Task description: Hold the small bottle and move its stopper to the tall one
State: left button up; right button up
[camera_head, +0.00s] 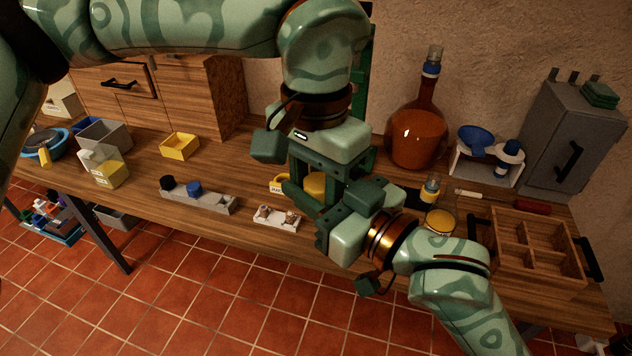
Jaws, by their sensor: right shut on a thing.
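My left gripper (314,197) reaches down from above, its dark green fingers apart. My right gripper (332,190) comes in from the lower right and crosses close to it. An ochre round-topped thing (315,184) shows between the fingers; its lower part is hidden, so I cannot tell whether it is the small bottle. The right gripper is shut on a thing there. A tall amber flask (417,138) with a long neck and blue band stands upright behind. A small bottle-like thing (430,191) with a blue band and yellow front stands beyond my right wrist.
A grey holder (215,203) carries dark and blue stoppers; a white holder (275,220) carries small pieces. A yellow mug (277,184) is beside the grippers. A gold lid (440,221) and a divided wooden tray (535,250) lie right. A grey cabinet (567,130) stands behind.

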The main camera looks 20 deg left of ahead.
pick_arm(q)
jog(key=o, duration=0.5)
jog(key=shift+s+a+f, duration=0.1)
jog(key=shift+s, duration=0.1)
pick_arm(e)
jog(key=shift+w+d+t, duration=0.25)
jog(key=shift+w+t, duration=0.05)
